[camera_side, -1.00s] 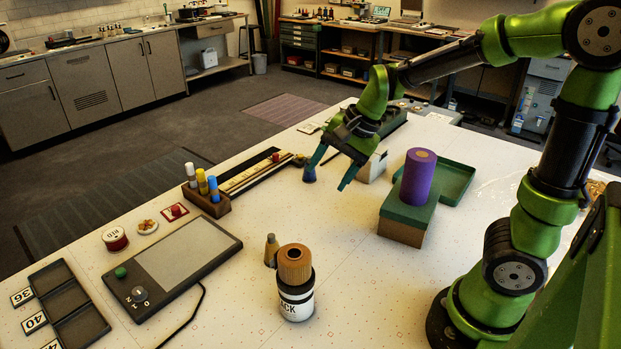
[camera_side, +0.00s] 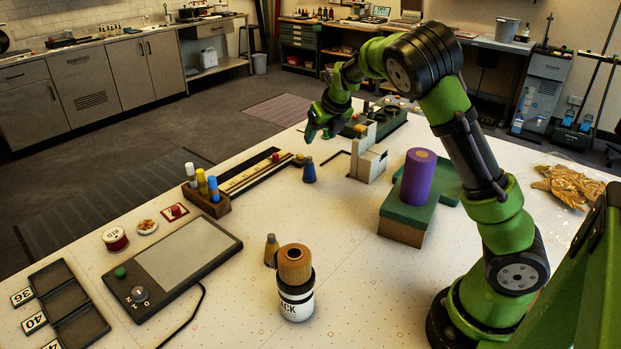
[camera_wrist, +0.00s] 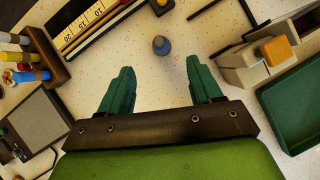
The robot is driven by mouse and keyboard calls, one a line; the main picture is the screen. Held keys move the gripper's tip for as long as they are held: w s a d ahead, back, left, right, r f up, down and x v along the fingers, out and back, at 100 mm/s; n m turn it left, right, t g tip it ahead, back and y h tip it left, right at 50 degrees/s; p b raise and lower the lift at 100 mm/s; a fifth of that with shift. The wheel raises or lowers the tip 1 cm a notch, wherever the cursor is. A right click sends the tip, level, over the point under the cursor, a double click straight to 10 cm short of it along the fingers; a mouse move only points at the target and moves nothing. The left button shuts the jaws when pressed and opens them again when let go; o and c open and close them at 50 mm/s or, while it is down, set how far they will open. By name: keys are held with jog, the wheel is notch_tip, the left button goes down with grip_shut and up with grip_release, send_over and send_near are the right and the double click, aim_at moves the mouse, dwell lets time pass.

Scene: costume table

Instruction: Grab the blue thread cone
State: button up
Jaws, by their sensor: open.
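The small blue thread cone (camera_side: 309,171) stands upright on the white table, right of the long ruler tray in the side view. In the wrist view the cone (camera_wrist: 161,45) sits beyond my fingertips, close to midway between them. My gripper (camera_side: 318,135) is open and empty, up near the cone and toward the far side of it in the side view. Its two teal fingers (camera_wrist: 160,75) show spread apart in the wrist view, with clear table between them. The cone is not touched by the fingers.
A white block-like device (camera_side: 370,162) stands right of the cone. A purple cylinder (camera_side: 418,177) stands on a green-topped box (camera_side: 407,215). A rack of coloured bottles (camera_side: 207,199), a ruler tray (camera_side: 250,172) and a brown-capped bottle (camera_side: 296,300) are to the left and front.

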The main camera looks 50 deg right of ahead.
aim_at(310, 158)
jog(key=x, duration=0.9)
jog(key=shift+f, duration=0.25)
jog(key=x, duration=0.5)
jog(key=shift+w+a+f, duration=0.1)
jog(key=shift+w+f, duration=0.05)
jog(key=shift+f, duration=0.2)
jog(key=shift+r, duration=0.1)
jog(key=c, duration=1.1)
